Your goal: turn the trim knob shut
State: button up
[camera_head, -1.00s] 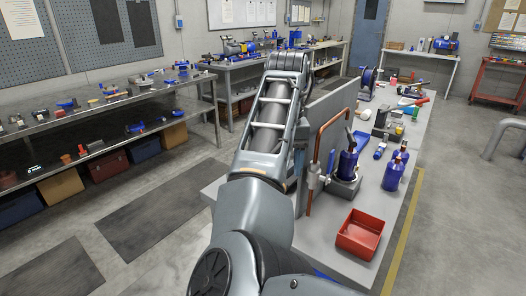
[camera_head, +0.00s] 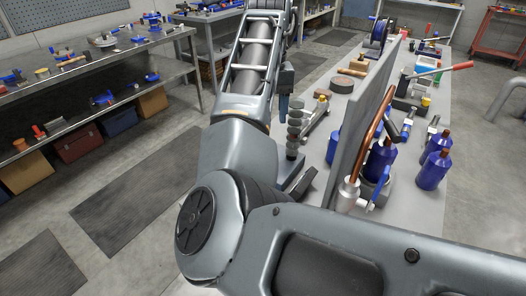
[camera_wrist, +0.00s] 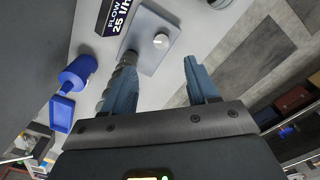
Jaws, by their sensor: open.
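In the wrist view a small pale round knob (camera_wrist: 160,41), which may be the trim knob, sits on a grey plate (camera_wrist: 148,62). My gripper (camera_wrist: 160,68) is open and empty, its two blue-grey fingers apart. The knob shows beyond the gap between the fingertips, and no contact is visible. A dark label reading "FLOW 25 l/h" (camera_wrist: 117,14) is beside the plate. A grey ribbed part (camera_wrist: 122,72) is close beside the left finger; I cannot tell whether they touch. In the head view, the knob cannot be made out.
A long shelf bench (camera_head: 110,75) stands left across open floor.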

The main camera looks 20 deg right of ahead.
jog(key=f+b, duration=0.3)
jog(key=w+f+b, duration=0.1)
jog(key=f+b, duration=0.2)
jog(key=f, duration=0.1)
jog(key=shift+w+d, duration=0.15)
jog(key=shift+w, duration=0.05)
jog(key=shift+f, duration=3.85)
jog(key=shift+c, duration=0.4)
jog(key=c, duration=1)
